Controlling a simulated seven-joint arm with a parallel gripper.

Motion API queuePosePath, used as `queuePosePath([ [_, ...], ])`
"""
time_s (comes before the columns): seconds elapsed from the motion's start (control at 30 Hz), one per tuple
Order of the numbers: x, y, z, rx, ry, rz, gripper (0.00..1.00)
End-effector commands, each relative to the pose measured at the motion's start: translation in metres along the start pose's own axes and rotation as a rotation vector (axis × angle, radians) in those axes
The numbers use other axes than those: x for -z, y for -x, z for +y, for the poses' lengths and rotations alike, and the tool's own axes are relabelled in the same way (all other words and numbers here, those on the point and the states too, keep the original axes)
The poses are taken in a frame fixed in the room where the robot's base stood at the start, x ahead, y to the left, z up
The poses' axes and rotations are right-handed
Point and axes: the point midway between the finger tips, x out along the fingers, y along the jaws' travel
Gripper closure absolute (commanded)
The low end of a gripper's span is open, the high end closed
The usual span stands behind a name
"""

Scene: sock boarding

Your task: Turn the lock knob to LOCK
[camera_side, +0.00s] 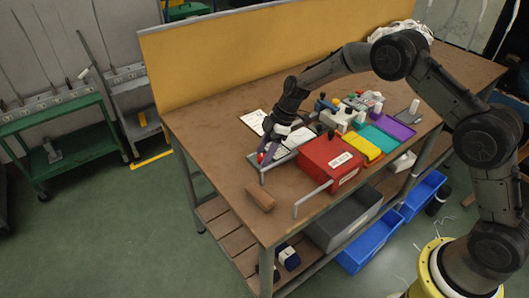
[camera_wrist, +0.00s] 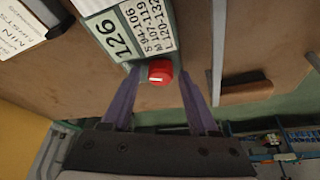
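The lock knob (camera_wrist: 160,71) is a small red cap with a short white mark that lies about level across it in the wrist view. It sits at the end of a grey-green base that carries a white size label (camera_wrist: 128,27) with "126" on it. In the side view the knob is a small red spot (camera_side: 260,157) near the left end of the fixture. My gripper (camera_wrist: 160,80) is open, with its purple fingers on either side of the knob and gaps visible between. In the side view my gripper (camera_side: 268,148) points down at the knob; contact cannot be told.
A red box (camera_side: 325,160) with a white label stands right of the fixture, with yellow, teal and purple pieces behind it. A grey rail (camera_wrist: 218,45) runs beside my right finger. A brown block (camera_side: 260,198) lies near the table's front edge. A printed sheet (camera_side: 254,120) lies behind.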

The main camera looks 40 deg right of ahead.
Motion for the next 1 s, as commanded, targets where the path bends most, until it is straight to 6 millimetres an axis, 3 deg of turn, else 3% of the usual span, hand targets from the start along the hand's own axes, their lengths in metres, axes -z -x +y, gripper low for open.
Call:
queuePosePath([
  [0.03, 0.0000, 0.0002, 0.0000, 0.000, 0.000, 0.000, 0.51],
  [0.3, 0.0000, 0.0004, 0.0000, 0.000, 0.000, 0.000, 0.99],
  [0.57, 0.0003, 0.0009, -0.0008, -0.014, -0.035, -0.001, 1.00],
  [1.0, 0.0007, 0.0006, -0.0027, -0.145, -0.351, 0.000, 1.00],
])
